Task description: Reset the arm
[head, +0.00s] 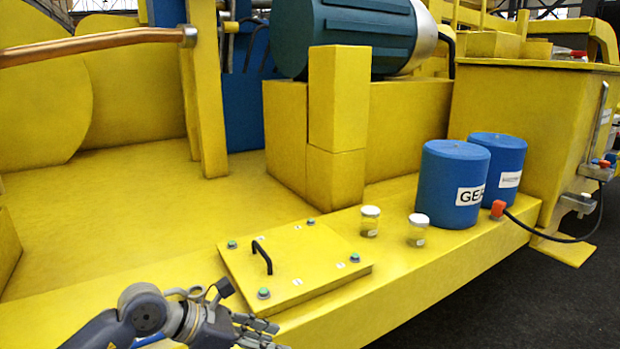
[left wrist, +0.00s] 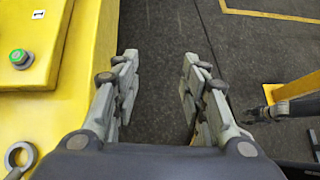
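My left gripper (head: 262,333) is low in the head view, just in front of the yellow hatch plate. In the left wrist view its two fingers (left wrist: 160,75) are apart with nothing between them; dark floor shows through the gap. The arm behind it comes in from the bottom left.
The yellow hatch plate (head: 310,275) has a black handle (head: 262,256) and green-topped bolts. Two jars (head: 370,222) (head: 418,230) and two blue drums (head: 452,185) (head: 510,165) stand on the yellow ledge. Dark floor (head: 520,310) lies open at the right.

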